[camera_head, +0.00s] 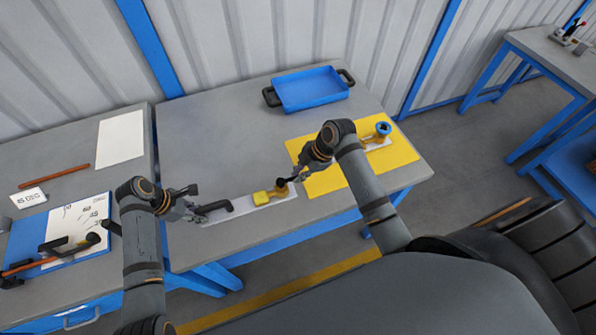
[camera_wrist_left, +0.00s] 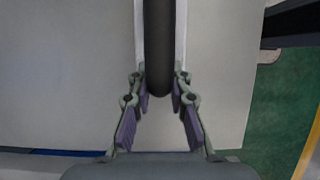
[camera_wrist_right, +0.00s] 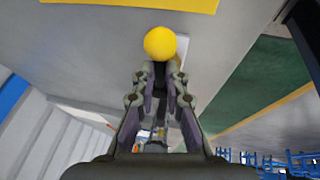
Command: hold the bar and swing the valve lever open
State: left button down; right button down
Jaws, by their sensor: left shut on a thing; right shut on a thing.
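A white plate (camera_head: 235,207) lies along the table's front edge. A black bar handle (camera_head: 215,207) is on its left part. A yellow fitting (camera_head: 262,197) and an orange-brown valve part (camera_head: 281,189) sit on its right part. My left gripper (camera_head: 192,208) is shut on the bar, which runs between its fingers in the left wrist view (camera_wrist_left: 159,45). My right gripper (camera_head: 285,180) is shut on the dark lever (camera_wrist_right: 160,75) at the valve. The yellow fitting shows as a round end just beyond its fingertips (camera_wrist_right: 160,43). The fingers partly hide the lever.
A yellow mat (camera_head: 318,183) under my right arm carries another fitting with a blue ring (camera_head: 383,129). A blue tray (camera_head: 310,92) stands at the back. A left table holds a paper sheet (camera_head: 121,137) and a dial board (camera_head: 72,225). The table middle (camera_head: 215,140) is clear.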

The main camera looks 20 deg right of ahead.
jog(key=c, duration=1.4)
grip_release()
jog(key=shift+o, duration=0.2)
jog(key=v, duration=1.2)
pick_arm(q)
jog(key=c, duration=1.2)
grip_release()
jog(key=shift+o, duration=0.2)
